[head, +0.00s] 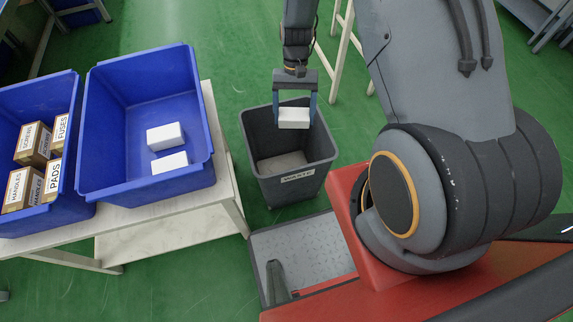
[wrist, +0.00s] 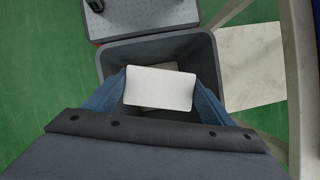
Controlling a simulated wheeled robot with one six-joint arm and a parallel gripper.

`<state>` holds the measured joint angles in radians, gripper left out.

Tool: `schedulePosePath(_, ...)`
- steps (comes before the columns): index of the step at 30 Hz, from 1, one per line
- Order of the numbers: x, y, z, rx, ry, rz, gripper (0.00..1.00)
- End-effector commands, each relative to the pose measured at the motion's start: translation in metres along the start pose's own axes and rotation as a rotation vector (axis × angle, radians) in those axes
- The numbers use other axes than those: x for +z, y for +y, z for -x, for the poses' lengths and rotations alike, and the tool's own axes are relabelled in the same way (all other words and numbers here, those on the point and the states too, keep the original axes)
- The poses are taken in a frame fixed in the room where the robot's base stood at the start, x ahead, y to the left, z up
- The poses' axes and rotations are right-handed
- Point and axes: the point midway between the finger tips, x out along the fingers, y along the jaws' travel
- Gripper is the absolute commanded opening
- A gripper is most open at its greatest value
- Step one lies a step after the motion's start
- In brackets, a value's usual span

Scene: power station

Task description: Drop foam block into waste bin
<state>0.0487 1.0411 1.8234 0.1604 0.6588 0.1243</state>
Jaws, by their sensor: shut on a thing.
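A white foam block (head: 294,118) is held between the two blue fingers of my gripper (head: 295,112). My gripper is shut on it, over the opening of the grey waste bin (head: 318,150), which stands on the floor with a "WASTE" label. In the wrist view the block (wrist: 160,88) is between the fingers, with the bin's rim (wrist: 160,36) around it. A lighter patch shows at the bottom of the bin; I cannot tell what it is. Two more white foam blocks (head: 165,136) lie in the larger blue crate (head: 105,150).
A second blue crate (head: 88,211) at the left holds several labelled cardboard boxes (head: 34,143). Both crates stand on a pale table (head: 216,130) left of the bin. A grey plate (head: 305,250) is near the bin, and green floor lies behind it.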

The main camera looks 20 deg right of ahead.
Motion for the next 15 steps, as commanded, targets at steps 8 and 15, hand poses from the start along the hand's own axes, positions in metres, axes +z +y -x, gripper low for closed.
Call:
schedulePosePath(8,-0.029,-0.004,-0.029,-0.048,-0.003,-0.113,0.57)
schedulePosePath(15,-0.042,-0.007,-0.040,-0.075,-0.004,-0.175,0.57)
